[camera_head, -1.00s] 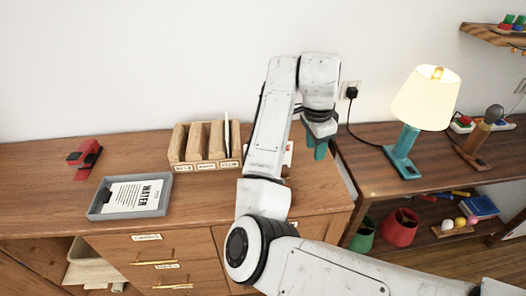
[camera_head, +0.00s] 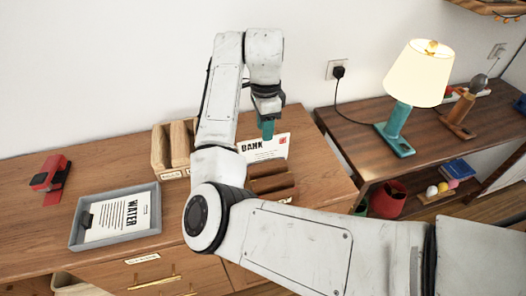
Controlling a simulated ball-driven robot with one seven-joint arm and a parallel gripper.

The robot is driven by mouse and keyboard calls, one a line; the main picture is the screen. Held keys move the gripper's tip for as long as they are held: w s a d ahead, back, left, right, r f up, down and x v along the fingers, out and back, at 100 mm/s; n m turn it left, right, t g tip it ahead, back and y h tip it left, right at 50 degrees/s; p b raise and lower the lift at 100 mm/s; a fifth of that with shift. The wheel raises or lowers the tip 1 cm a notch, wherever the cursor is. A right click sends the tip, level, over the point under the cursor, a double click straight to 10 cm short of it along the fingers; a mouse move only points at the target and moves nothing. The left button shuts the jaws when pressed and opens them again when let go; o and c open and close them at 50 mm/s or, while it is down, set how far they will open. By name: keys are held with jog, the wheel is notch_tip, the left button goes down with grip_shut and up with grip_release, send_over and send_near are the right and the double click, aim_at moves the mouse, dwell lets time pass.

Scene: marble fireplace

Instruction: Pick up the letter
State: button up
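A white letter headed "BANK" (camera_head: 273,147) shows behind brown wooden pieces on the right part of the cabinet top. My gripper (camera_head: 267,129), with teal fingers pointing down, overlaps the letter's upper edge in the picture. I cannot tell whether it touches the letter, and its finger gap does not show. A second white letter headed "WATER" (camera_head: 118,217) lies in a grey tray (camera_head: 78,237) at the left front of the cabinet top.
A wooden sorter (camera_head: 160,150) stands at the back, partly behind my arm. A red stapler-like object (camera_head: 48,176) is at the left. A lit lamp (camera_head: 418,75) with a teal base stands on the right table. Bare wood lies around the tray.

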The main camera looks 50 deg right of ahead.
aim_at(264, 151)
jog(key=shift+w+f+p, duration=0.15)
jog(key=shift+f+p, duration=0.3)
jog(key=shift+f, duration=2.2)
jog(key=shift+c, duration=0.5)
grip_shut()
